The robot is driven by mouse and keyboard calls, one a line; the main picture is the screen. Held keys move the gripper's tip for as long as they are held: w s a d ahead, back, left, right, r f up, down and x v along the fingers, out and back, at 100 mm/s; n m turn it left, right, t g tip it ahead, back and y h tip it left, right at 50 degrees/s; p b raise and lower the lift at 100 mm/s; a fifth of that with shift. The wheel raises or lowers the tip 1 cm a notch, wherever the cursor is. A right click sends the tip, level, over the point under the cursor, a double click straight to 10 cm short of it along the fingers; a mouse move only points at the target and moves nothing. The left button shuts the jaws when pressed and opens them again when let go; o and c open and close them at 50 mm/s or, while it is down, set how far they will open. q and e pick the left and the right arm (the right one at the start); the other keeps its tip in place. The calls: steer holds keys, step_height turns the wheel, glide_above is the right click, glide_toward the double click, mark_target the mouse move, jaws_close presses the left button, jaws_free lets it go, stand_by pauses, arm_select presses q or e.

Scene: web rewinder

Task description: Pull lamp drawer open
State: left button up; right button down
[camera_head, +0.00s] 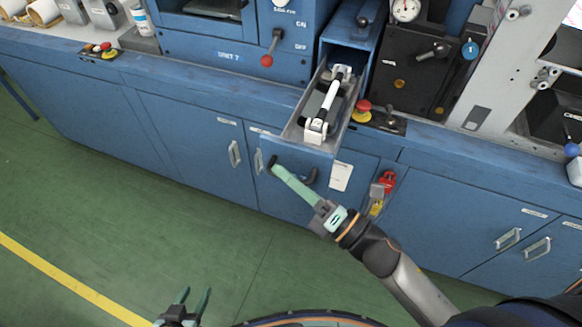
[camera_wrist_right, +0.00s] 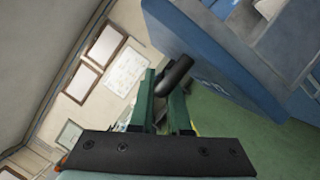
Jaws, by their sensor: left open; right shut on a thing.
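The lamp drawer (camera_head: 291,144) is pulled out of its blue housing (camera_head: 349,50) above the counter. A white tube lamp (camera_head: 327,103) with end holders lies inside it. The dark drawer handle (camera_head: 311,178) is on the drawer front, and it also shows in the right wrist view (camera_wrist_right: 176,74). My right gripper (camera_head: 283,173) is shut on this handle, with its green fingers (camera_wrist_right: 163,92) on either side of it. The fingers partly hide the handle. My left gripper (camera_head: 196,297) is open and empty, low over the floor, well away from the drawer.
A red mushroom button (camera_head: 363,106) and a small lever box (camera_head: 385,122) sit right of the drawer. A red padlock with a yellow tag (camera_head: 382,190) hangs on the cabinet front. A red-knobbed lever (camera_head: 269,57) is to the left. The green floor (camera_head: 120,215) is clear.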

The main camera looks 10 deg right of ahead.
steer(key=shift+s+a, duration=0.25)
steer(key=shift+s, duration=0.1)
steer(key=c, duration=0.9)
jaws_free()
steer(key=shift+b+v, duration=1.75)
steer(key=shift+v, duration=4.45)
